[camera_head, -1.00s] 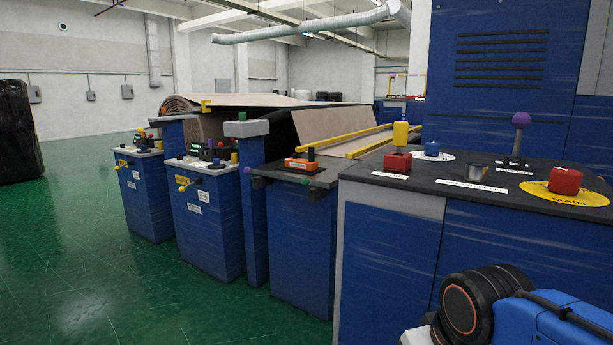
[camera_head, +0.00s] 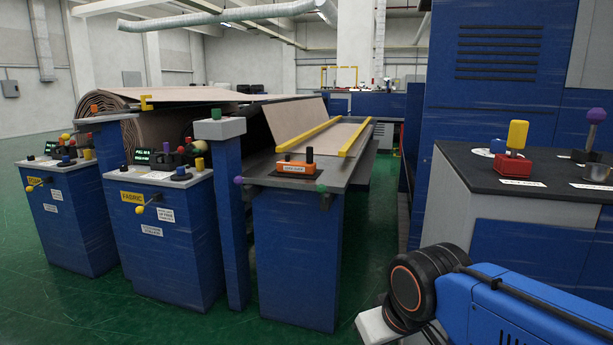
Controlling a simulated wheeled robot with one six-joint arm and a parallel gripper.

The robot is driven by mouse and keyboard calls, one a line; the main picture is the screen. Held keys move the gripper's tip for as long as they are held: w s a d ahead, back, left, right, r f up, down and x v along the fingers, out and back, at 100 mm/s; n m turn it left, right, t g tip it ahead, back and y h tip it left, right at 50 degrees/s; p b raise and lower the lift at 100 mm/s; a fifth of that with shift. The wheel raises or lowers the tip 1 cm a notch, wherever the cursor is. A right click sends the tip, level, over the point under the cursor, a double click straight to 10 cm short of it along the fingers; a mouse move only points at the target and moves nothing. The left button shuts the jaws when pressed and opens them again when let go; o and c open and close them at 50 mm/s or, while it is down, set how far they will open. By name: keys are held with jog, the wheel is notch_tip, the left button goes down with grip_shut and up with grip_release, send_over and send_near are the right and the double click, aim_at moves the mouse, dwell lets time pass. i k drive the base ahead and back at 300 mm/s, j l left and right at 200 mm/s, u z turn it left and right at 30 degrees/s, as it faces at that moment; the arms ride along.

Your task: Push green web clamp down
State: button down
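Several green parts show, and I cannot tell which is the web clamp. A green knob (camera_head: 320,188) sits at the front right edge of the dark-topped blue stand in the middle. A green block (camera_head: 216,113) sits on top of the narrow blue post left of that stand. On the stand top is an orange labelled base (camera_head: 295,167), its label too small to read, with dark upright handles by it. My blue arm shows at the lower right, well apart from the stand. My gripper is not in view.
Two blue consoles (camera_head: 165,235) (camera_head: 68,215) with knobs and levers stand at the left. A dark-topped console (camera_head: 465,175) with a yellow-topped red control stands at the right. Yellow rails (camera_head: 312,133) run behind the stand. Green floor (camera_head: 378,225) is open between stand and right console.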

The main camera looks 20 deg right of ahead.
aim_at(321, 189)
jog(key=i+j+z, duration=0.4)
jog(key=i+j, duration=1)
jog(key=j, duration=0.15)
